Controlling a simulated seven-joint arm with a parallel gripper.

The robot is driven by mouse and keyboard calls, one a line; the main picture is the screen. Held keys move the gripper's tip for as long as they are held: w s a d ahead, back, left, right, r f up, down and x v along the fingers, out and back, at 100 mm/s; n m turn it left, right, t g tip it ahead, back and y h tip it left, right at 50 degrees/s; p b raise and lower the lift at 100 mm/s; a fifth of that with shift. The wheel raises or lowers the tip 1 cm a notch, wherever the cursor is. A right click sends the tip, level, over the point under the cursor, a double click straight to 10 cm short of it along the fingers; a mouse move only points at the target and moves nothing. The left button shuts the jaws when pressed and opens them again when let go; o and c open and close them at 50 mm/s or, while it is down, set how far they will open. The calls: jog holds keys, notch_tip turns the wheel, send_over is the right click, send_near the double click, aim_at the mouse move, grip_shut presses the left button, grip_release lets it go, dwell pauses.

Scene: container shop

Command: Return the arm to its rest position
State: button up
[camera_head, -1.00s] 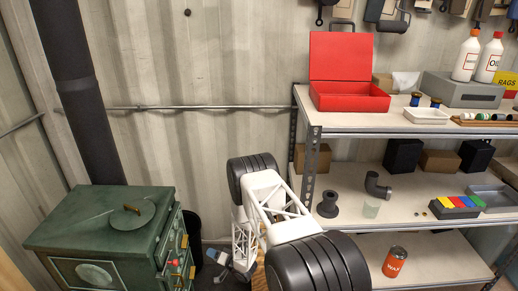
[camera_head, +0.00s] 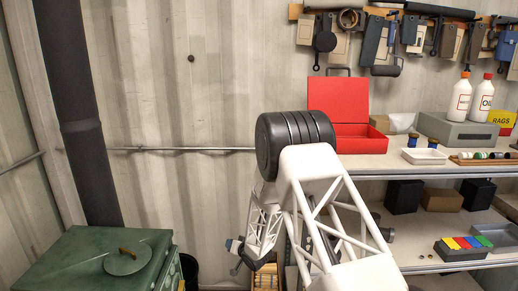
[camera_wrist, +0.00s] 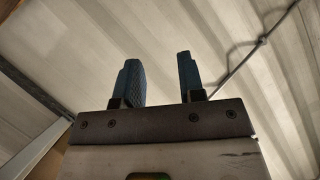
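My arm shows in the head view, raised in front of the shelf, with its white lattice links and a black ribbed joint. My gripper (camera_head: 233,246) is small and partly visible at the arm's far end, left of the shelf. In the wrist view my gripper (camera_wrist: 160,68) has two blue ridged fingers standing apart, with nothing between them.
A green stove (camera_head: 100,262) stands at the lower left with a black pipe (camera_head: 82,130) rising behind it. The shelf at right holds an open red box (camera_head: 352,136), a white tray (camera_head: 424,156) and bottles (camera_head: 459,101). Tools hang above.

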jog(key=s+d+r+g+h, duration=0.1)
jog(key=s+d+r+h, duration=0.2)
jog(key=s+d+r, duration=0.55)
jog(key=s+d+r+m+h, duration=0.1)
jog(key=s+d+r+h, duration=0.3)
jog(key=r, duration=0.8)
jog(key=s+d+r+g+h, duration=0.1)
jog(key=s+d+r, duration=0.4)
jog(key=d+r, duration=0.4)
jog(key=s+d+r+g+h, duration=0.1)
jog(key=s+d+r, duration=0.25)
jog(key=s, duration=0.65)
jog(key=s+d+r+g, duration=0.25)
jog(key=s+r, duration=0.25)
jog(key=s, duration=0.5)
jog(key=s+d+r+g, duration=0.1)
jog(key=s+d+g, duration=0.1)
jog(key=s, duration=1.9)
jog(key=shift+s+r, duration=0.25)
jog(key=shift+r, duration=0.15)
jog(key=shift+g, duration=0.25)
